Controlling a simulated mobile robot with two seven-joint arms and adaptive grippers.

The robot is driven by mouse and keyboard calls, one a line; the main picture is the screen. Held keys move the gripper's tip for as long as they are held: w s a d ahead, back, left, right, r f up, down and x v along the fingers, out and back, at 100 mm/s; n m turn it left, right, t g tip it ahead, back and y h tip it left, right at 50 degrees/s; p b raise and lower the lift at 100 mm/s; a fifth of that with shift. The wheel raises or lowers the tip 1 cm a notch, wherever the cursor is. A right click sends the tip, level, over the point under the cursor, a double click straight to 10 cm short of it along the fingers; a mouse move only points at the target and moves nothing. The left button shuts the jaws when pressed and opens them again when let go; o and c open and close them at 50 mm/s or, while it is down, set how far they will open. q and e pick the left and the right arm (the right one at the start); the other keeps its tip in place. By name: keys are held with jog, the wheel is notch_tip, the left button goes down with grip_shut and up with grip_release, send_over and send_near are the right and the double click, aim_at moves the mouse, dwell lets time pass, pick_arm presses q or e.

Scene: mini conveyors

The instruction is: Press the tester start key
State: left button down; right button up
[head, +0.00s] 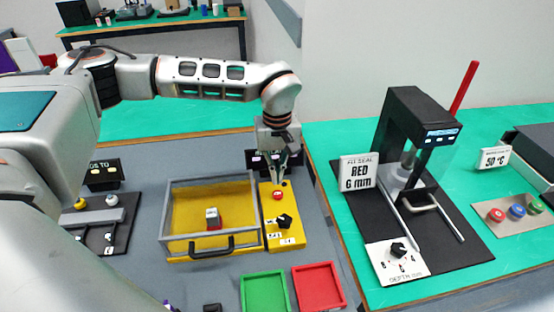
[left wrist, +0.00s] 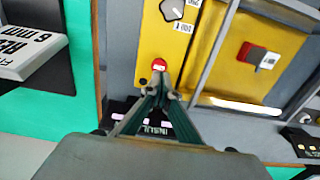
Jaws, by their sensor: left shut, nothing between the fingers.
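The tester has a yellow control panel (head: 272,238) with a red round key (head: 278,194) and a black knob (head: 284,220). In the left wrist view the red key (left wrist: 159,64) lies just beyond my fingertips, with the knob (left wrist: 172,9) farther up. My left gripper (head: 281,177) points down over the panel's far end, beside the key. It is shut and empty; in the left wrist view its fingertips (left wrist: 159,91) show close together. I cannot tell whether they touch the panel. My right gripper is out of view.
Left of the panel, a grey-framed yellow tray (head: 185,241) with a black handle holds a red-and-white block (head: 212,218). A dark display (head: 258,160) stands behind the panel. Green (head: 264,293) and red (head: 319,286) trays lie in front. A black press (head: 416,120) stands right.

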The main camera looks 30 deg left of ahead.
aim_at(277, 193)
pick_arm(q)
jog(key=shift+f, duration=2.3)
